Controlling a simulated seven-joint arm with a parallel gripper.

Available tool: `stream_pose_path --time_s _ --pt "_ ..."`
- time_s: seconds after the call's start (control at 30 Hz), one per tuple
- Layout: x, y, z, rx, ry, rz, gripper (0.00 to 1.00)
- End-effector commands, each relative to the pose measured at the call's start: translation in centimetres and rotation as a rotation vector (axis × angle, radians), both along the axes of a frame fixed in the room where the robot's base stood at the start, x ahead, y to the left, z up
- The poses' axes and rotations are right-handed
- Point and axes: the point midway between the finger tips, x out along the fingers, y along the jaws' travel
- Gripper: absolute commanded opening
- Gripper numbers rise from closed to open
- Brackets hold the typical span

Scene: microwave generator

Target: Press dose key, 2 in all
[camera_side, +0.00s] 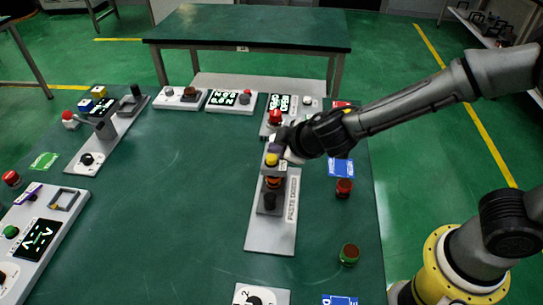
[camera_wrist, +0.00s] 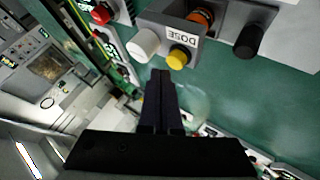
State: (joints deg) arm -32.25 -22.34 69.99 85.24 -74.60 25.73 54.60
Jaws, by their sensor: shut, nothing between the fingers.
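The paste doser (camera_side: 270,235) is a long grey panel lettered PASTE DOSER on the table. At its far end is a small raised box with a yellow key (camera_side: 271,159). In the wrist view the yellow key (camera_wrist: 178,57) sits on the box beside a label reading DOSE (camera_wrist: 183,37), upside down. A white knob (camera_wrist: 143,45) is left of it. My gripper (camera_wrist: 162,73) is shut and empty, its tips just below and left of the yellow key in the wrist view. Contact cannot be told. In the side view my gripper (camera_side: 285,150) is at the box, its fingers partly hidden.
An orange-red part (camera_side: 272,182) and a black knob (camera_side: 270,201) stand on the doser. A red button (camera_side: 275,117) is on a panel just beyond it. Red (camera_side: 344,187) and green (camera_side: 349,254) buttons stand to the right. The table is clear left of the doser.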

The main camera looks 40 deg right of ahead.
Motion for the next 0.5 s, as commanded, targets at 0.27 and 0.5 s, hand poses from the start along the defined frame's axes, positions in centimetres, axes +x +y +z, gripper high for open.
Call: stream_pose_path --time_s 0.27,0.5 --pt "0.1 0.0 1.4 0.002 -0.003 0.000 0.00" --pt "0.1 0.0 3.6 0.002 -0.002 -0.001 0.00"
